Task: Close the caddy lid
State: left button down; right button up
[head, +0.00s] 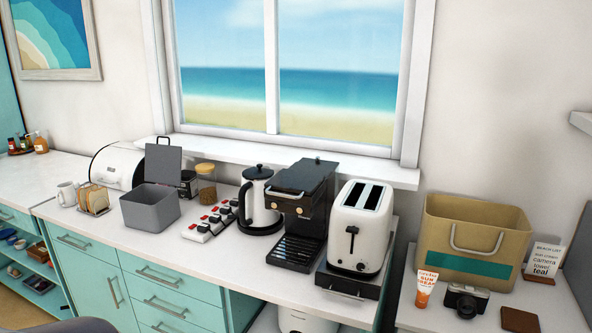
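The grey caddy (151,209) stands on the white counter, left of the middle. Neither of my grippers shows in the head view.
Toast in a rack (93,199) and a mug (67,193) stand left of the caddy. A white bread bin (117,166) is behind it. A power strip with plugs (211,221), a kettle (259,204) and a coffee machine (302,205) stand to its right. The counter in front is clear.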

aim_at(163, 162)
jog(key=i+j, duration=0.2)
jog(key=i+j+z, duration=0.1)
jog(key=j, duration=0.35)
jog(key=i+j, duration=0.2)
jog(key=i+j+z, duration=0.1)
jog(key=j, duration=0.35)
jog(key=i+j, duration=0.2)
jog(key=j, duration=0.15)
jog(key=i+j+z, duration=0.1)
jog(key=i+j, duration=0.2)
jog(key=j, duration=0.35)
